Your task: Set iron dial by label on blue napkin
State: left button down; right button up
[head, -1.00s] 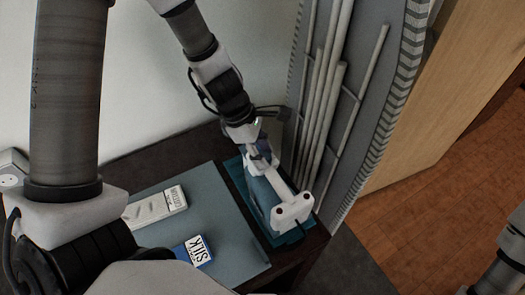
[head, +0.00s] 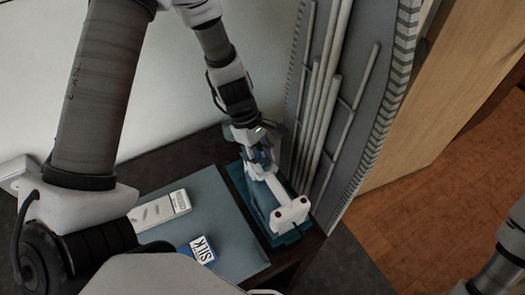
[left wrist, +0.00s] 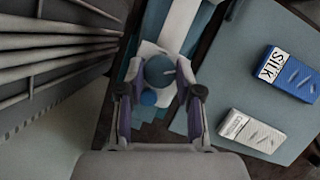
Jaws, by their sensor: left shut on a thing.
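A white and blue iron (head: 289,213) lies on a teal base at the right end of the dark table. My left gripper (head: 258,152) is at the iron's far end, with its fingers on either side of the round blue-teal dial (left wrist: 160,70). The gripper is shut on the dial; exact finger contact is hard to see. On the blue-grey napkin (head: 222,218) lie a blue and white box labelled SILK (head: 199,249) and a white-grey box (head: 160,209) with small print I cannot read surely. My right gripper is out of view.
A grey panel with several pale rods (head: 325,110) stands close to the right of the iron. A white wall is behind the table. A white socket-like block (head: 18,172) is at the far left. A wooden panel (head: 440,90) and brown tiled floor are at right.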

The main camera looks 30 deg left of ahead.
pick_arm(q)
jog(key=m+p, duration=0.1)
jog(key=m, duration=0.1)
jog(key=m+g+p, duration=0.1)
jog(key=shift+w+r+m+y, duration=0.15)
jog(key=shift+m+y, duration=0.25)
jog(key=m+g, duration=0.1)
jog(key=m, duration=0.1)
jog(key=m+y+p, duration=0.1)
jog(key=m, duration=0.1)
jog(key=shift+d+m+g+p, duration=0.15)
jog(key=shift+m+g+p, duration=0.15)
jog(key=shift+g, duration=0.1)
jog(key=c, duration=0.7)
grip_release()
jog(key=shift+c, duration=0.2)
jog(key=v, duration=1.1)
jog(key=shift+w+r, duration=0.2)
jog(key=shift+r, duration=0.15)
